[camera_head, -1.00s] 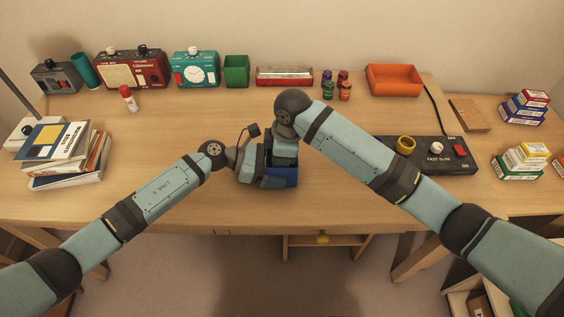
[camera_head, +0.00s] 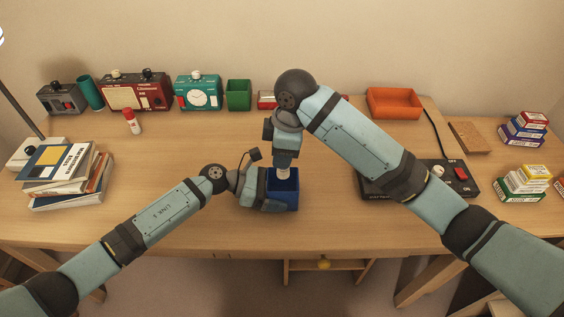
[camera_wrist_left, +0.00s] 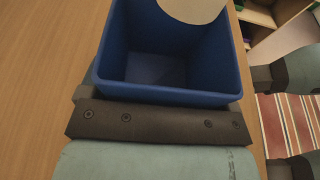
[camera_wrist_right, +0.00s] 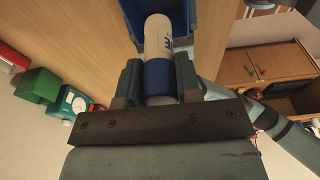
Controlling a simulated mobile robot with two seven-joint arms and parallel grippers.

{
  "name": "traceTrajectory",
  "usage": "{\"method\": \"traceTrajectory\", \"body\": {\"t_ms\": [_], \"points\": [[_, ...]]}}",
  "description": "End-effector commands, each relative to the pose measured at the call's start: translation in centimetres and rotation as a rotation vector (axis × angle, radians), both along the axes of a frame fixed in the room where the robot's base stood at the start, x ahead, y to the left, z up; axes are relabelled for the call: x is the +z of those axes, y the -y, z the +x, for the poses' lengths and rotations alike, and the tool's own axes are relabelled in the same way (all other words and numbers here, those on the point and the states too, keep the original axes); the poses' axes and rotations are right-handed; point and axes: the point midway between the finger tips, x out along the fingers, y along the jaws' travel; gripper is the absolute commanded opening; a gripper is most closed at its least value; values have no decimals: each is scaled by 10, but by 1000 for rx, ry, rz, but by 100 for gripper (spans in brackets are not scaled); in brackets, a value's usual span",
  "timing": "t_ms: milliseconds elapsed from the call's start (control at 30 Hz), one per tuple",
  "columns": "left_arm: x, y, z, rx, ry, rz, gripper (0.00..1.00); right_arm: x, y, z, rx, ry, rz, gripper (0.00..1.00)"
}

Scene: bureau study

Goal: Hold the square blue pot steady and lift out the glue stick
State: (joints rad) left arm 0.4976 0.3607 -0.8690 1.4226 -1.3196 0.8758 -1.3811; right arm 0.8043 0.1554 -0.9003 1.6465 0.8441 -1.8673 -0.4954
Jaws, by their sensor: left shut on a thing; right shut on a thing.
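The square blue pot (camera_head: 286,200) stands on the desk near its front edge. My left gripper (camera_head: 266,191) is shut on the pot at its left side; the left wrist view shows the pot (camera_wrist_left: 160,97) close against it, with an open, empty-looking inside. My right gripper (camera_head: 284,158) points down above the pot and is shut on the glue stick (camera_wrist_right: 158,45), a pale tube with a blue band and dark lettering. In the head view the glue stick's pale end (camera_head: 283,173) shows at the pot's mouth. Its end also shows over the pot in the left wrist view (camera_wrist_left: 192,8).
A red-and-white tube (camera_head: 132,121) stands at the back left. Books (camera_head: 65,175) are stacked at left. A green pot (camera_head: 238,95), radios, a clock and an orange tray (camera_head: 394,103) line the back. A dark switch panel (camera_head: 380,187) lies under my right arm.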

Motion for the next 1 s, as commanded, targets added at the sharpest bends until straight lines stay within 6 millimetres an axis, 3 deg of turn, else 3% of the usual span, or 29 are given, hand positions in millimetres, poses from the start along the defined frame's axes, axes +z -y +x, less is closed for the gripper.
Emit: {"method": "traceTrajectory", "body": {"t_ms": [233, 267, 333, 633, 767, 1000], "points": [[0, 0, 0, 0, 0, 1, 70, 2, 0, 0, 0, 0, 1, 9], [0, 0, 0, 0, 0, 1, 87, 2, 0, 0, 0, 0, 1, 9], [0, 0, 0, 0, 0, 1, 100, 2, 0, 0, 0, 0, 1, 9], [1, -5, 0, 1, 0, 1, 100, 2, 0, 0, 0, 0, 1, 9], [6, -23, 0, 1, 0, 2, 100, 2, 0, 0, 0, 0, 1, 9], [22, -73, 0, 2, 2, 3, 100, 2, 0, 0, 0, 0, 0, 9]]}}
